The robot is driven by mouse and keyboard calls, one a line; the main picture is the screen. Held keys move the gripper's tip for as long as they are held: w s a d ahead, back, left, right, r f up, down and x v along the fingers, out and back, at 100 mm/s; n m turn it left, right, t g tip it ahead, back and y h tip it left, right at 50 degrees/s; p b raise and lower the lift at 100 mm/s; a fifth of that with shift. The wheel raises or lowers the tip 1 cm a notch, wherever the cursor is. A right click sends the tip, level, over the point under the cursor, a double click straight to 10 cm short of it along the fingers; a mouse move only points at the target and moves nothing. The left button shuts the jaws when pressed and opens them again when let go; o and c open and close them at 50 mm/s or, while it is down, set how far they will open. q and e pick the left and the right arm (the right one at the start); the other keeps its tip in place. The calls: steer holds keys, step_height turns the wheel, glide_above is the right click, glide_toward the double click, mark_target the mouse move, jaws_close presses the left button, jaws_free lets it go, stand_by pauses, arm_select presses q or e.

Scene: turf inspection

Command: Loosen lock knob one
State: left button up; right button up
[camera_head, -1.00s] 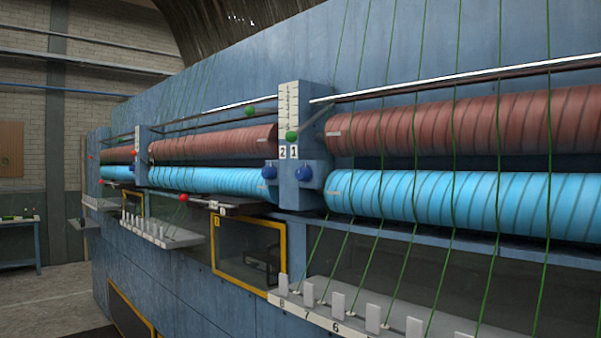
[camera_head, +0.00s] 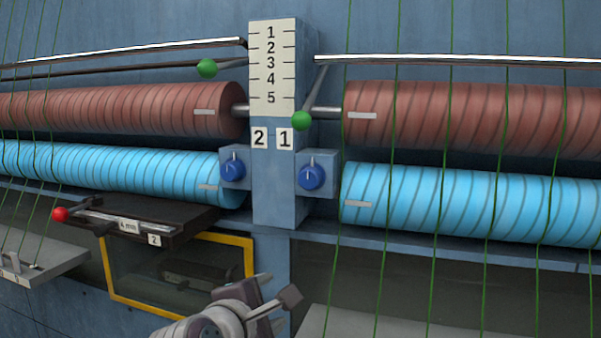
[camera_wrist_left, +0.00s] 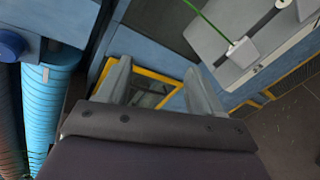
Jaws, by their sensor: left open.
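Lock knob one is the blue knob (camera_head: 311,176) on a small block at the right side of the blue post (camera_head: 276,185), below the label 1 (camera_head: 285,139). A matching blue knob (camera_head: 232,169) sits at the left, below the label 2 (camera_head: 259,138). My left gripper (camera_head: 277,289) is at the bottom of the head view, below and left of lock knob one and apart from it. In the left wrist view its jaws (camera_wrist_left: 158,68) are open and empty. Part of a blue knob (camera_wrist_left: 11,44) shows at that view's left edge; I cannot tell which. My right gripper is out of view.
Brown rollers (camera_head: 470,118) and cyan rollers (camera_head: 480,205) flank the post. Green threads hang in front of the right rollers. Levers with green balls (camera_head: 302,120) and a red-ended lever (camera_head: 60,214) stick out. A yellow-framed window (camera_head: 250,258) lies behind my left gripper.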

mark_target(308, 180)
arm_select(q)
step_height(308, 180, up, 17)
steer(key=d+n+t+h+p, duration=0.1)
steer(key=d+n+t+p, duration=0.1)
steer(key=n+t, duration=0.35)
steer(key=w+d, duration=0.1)
steer(key=w, duration=0.2)
steer(key=w+d+n+g+p, duration=0.1)
steer(key=w, duration=0.2)
steer(key=w+d+n+g, duration=0.1)
steer(key=w, duration=0.2)
steer(key=shift+w+d+p, duration=0.3)
steer(key=shift+w+d, duration=0.05)
steer(key=shift+w, duration=0.05)
steer(key=shift+w+d, duration=0.15)
steer(key=shift+w, duration=0.15)
steer(key=shift+w+d, duration=0.15)
steer(key=shift+d, duration=0.05)
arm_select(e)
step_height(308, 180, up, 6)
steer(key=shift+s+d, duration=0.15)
arm_select(q)
steer(key=shift+w+a, duration=0.1)
steer(key=shift+c, duration=0.7)
steer(key=c, duration=0.9)
